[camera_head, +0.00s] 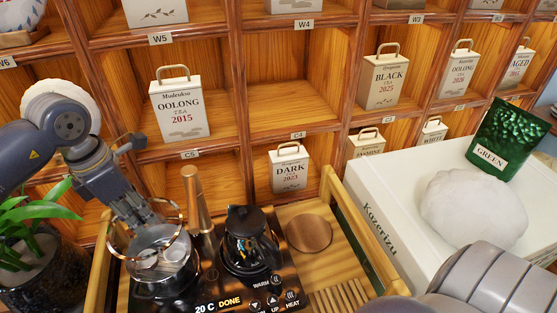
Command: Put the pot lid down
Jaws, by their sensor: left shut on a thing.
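My left gripper (156,228) points down over the left part of the tea tray and is shut on the pot lid (160,243), which looks clear with a gold-coloured rim. The lid is at the mouth of a clear glass pot (158,284). I cannot tell whether lid and pot touch. Pale shapes show through the glass. The pot stands on the left side of a black heater panel (232,291) reading "20 C DONE". My right gripper is out of view; only part of my right arm shows at the lower right.
A dark kettle (248,240) and a tall brown holder (196,205) stand close to the pot. A round brown disc (309,233) lies on the tray's right. A white box (390,220) bears a white rounded lump (474,208) and a green bag (505,140). A plant (35,225) is left.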

